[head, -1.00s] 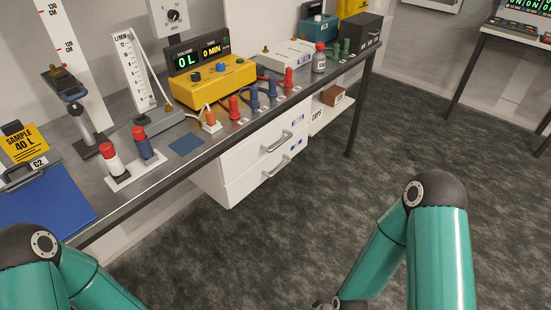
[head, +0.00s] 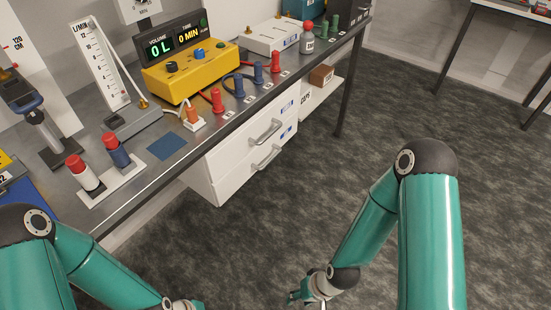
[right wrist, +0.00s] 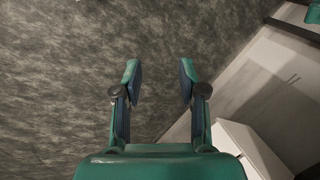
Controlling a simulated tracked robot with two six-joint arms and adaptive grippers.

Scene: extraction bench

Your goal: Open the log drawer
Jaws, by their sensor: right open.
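A white drawer unit (head: 222,172) hangs under the bench with two closed drawers, an upper one with a metal handle (head: 265,132) and a lower one with a metal handle (head: 265,158). Their blue-and-white labels are too small to read, so I cannot tell which is the log drawer. My right gripper (head: 300,297) is low over the floor, in front of the drawers and apart from them. In the right wrist view my right gripper (right wrist: 159,76) is open and empty, with a corner of the white unit (right wrist: 240,148) at lower right.
The bench top (head: 128,190) carries a yellow meter box (head: 190,72), coloured plugs and a flow tube. An open shelf with a brown box (head: 322,75) is right of the drawers. A bench leg (head: 345,105) stands beyond. The carpet (head: 300,200) before the drawers is clear.

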